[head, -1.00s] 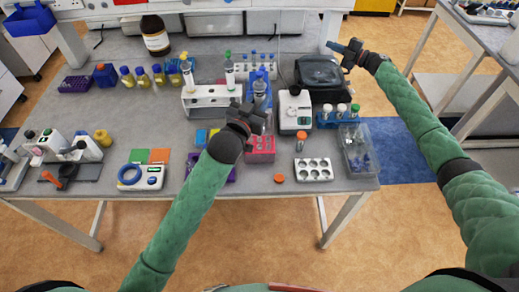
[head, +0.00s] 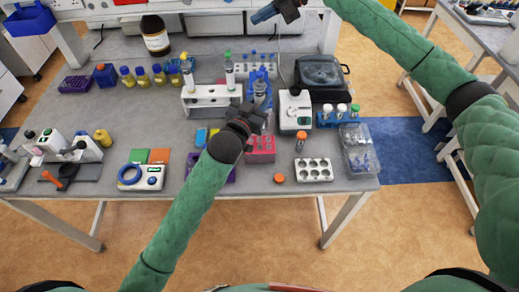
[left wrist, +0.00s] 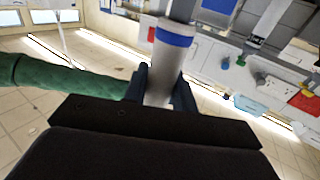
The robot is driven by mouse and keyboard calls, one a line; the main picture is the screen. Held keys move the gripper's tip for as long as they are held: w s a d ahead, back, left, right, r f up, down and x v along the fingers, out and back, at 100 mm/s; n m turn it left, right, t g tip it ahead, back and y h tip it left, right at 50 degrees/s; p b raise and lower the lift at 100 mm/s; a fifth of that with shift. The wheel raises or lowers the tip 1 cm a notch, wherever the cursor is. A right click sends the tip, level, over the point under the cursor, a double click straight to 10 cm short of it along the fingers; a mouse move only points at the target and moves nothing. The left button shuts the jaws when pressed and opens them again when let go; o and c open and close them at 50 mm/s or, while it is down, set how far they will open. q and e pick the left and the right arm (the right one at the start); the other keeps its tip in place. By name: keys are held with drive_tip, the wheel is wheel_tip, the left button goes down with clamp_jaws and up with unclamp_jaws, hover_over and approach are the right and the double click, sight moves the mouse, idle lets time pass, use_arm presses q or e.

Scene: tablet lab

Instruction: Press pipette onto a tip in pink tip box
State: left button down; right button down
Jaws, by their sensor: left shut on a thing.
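The pink tip box (head: 264,143) sits on the table near the front middle, partly hidden behind my left gripper. My left gripper (head: 248,112) is just above and left of it, shut on the pipette (head: 260,90). The left wrist view shows the pipette (left wrist: 169,60) as a pale grey cylinder with a blue band, between the fingers. Its lower end and any contact with a tip cannot be made out. My right gripper (head: 276,11) is at the top of the head view, beyond the table's back; its fingers are too unclear to tell open or shut.
A white pipette rack (head: 210,100) stands left of the held pipette. A white device (head: 294,112) and a blue tube rack (head: 338,117) stand to the right. A white well tray (head: 313,169) and an orange cap (head: 279,178) lie in front. Bare table shows around the left middle.

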drive_tip(key=s+n+h, duration=0.1)
drive_tip(key=s+h, duration=0.3)
drive_tip(key=s, duration=0.2)
drive_tip(key=s+r+n+t+h, duration=0.1)
drive_tip(key=s+h, duration=0.3)
drive_tip(key=s, duration=0.2)
drive_tip(key=s+a+r+n+h, duration=0.1)
drive_tip(key=s+n+h, duration=0.1)
drive_tip(key=s+h, duration=0.2)
drive_tip(key=shift+s+t, duration=0.4)
drive_tip(key=shift+s, duration=0.75)
drive_tip(key=shift+f, duration=1.5)
drive_tip(key=shift+d, duration=0.15)
drive_tip(key=s+d, duration=0.2)
drive_tip(key=d, duration=1.9)
drive_tip(key=s+d, duration=0.2)
drive_tip(key=d, duration=1.9)
drive_tip(key=shift+d, duration=0.2)
